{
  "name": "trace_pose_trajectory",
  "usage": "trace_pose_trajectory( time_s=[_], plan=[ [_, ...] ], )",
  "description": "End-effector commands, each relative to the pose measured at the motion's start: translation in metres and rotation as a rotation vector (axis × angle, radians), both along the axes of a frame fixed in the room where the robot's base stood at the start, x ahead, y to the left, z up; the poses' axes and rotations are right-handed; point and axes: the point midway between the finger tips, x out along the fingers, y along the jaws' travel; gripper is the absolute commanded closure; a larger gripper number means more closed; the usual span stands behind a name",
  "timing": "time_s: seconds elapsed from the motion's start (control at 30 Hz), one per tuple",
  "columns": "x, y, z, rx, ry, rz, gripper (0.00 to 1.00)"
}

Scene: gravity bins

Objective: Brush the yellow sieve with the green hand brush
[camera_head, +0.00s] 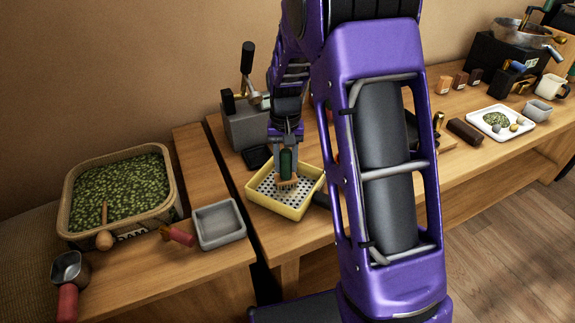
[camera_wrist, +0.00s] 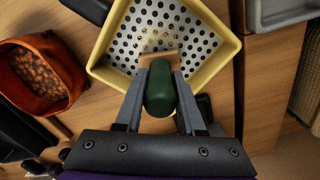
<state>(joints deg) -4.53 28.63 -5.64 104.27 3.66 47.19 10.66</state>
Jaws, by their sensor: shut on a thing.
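The yellow sieve (camera_head: 285,208) is a square tray with a white perforated floor, and it sits on the wooden table left of my large purple arm link. It also fills the upper middle of the wrist view (camera_wrist: 222,64). My gripper (camera_head: 287,165) is shut on the green hand brush (camera_head: 286,163), whose dark green handle shows between the fingers in the wrist view (camera_wrist: 160,90). The brush's tan head (camera_head: 287,182) is inside the sieve, over the perforated floor. Whether the bristles touch the floor is hard to tell. A brownish smudge shows on the floor beyond the head.
A grey tray (camera_head: 218,224) and a basket of green beans (camera_head: 120,195) stand to the left. A grey machine with a lever (camera_head: 245,125) stands behind the sieve. An orange container of brown beans (camera_wrist: 40,75) is beside the sieve in the wrist view.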

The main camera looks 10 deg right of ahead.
Motion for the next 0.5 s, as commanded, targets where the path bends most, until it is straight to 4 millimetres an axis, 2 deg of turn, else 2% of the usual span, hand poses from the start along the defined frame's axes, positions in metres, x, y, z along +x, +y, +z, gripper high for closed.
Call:
trace_pose_trajectory(
  time_s=[0.37,0.5],
  plan=[
    [0.0011,0.0000,-0.0013,0.000,0.000,0.000,1.00],
    [-0.0052,-0.0002,-0.0008,0.000,0.000,0.000,1.00]
  ],
)
